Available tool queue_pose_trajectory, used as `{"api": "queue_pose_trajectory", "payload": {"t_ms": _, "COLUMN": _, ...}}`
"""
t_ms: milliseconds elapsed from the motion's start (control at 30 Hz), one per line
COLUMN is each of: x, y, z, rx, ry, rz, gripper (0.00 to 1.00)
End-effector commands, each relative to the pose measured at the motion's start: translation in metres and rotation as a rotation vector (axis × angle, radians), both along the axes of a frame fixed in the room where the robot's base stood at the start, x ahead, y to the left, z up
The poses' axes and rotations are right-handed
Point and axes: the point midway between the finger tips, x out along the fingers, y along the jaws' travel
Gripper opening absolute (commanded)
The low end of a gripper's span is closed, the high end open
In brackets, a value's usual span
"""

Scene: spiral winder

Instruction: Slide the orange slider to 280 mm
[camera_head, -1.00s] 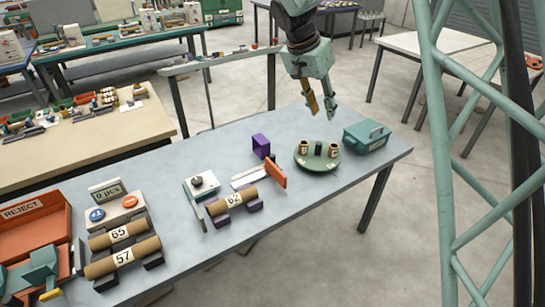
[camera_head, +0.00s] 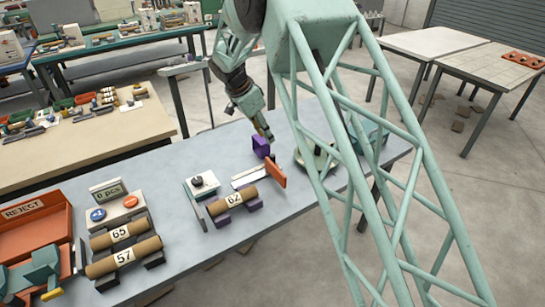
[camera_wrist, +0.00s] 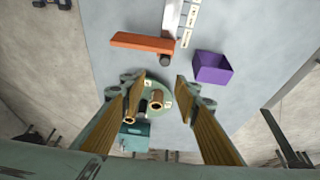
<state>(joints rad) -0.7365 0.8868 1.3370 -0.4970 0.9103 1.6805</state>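The orange slider (camera_head: 276,172) is an upright flat plate at the right end of a pale scale rail (camera_head: 249,177) on the blue-grey table. In the wrist view the slider (camera_wrist: 143,43) lies across the rail (camera_wrist: 171,18), with a labelled strip (camera_wrist: 189,22) beside the rail. The numbers are too small to read. My gripper (camera_head: 266,136) is above the table, just behind the slider and near a purple box (camera_head: 261,147). In the wrist view my gripper (camera_wrist: 161,78) has its fingers wide apart and empty. The slider is beyond the fingertips, not between them.
The purple box (camera_wrist: 212,68) stands close to the slider. A green round tray (camera_head: 306,163) with small cylinders and a teal box (camera_wrist: 134,138) are nearby. A tube marked 62 (camera_head: 228,201) lies on purple supports left of the slider. My lattice structure hides the table's right part.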

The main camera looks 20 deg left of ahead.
Motion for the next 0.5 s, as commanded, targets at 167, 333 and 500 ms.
{"api": "queue_pose_trajectory", "payload": {"t_ms": 167, "x": -0.0008, "y": 0.0114, "z": -0.0106, "rx": 0.007, "ry": -0.006, "rz": -0.017, "gripper": 0.29}}
{"api": "queue_pose_trajectory", "payload": {"t_ms": 333, "x": -0.0011, "y": 0.0127, "z": -0.012, "rx": 0.008, "ry": -0.007, "rz": -0.02, "gripper": 0.29}}
{"api": "queue_pose_trajectory", "payload": {"t_ms": 500, "x": -0.0012, "y": 0.0126, "z": -0.0119, "rx": 0.007, "ry": -0.007, "rz": -0.019, "gripper": 0.29}}
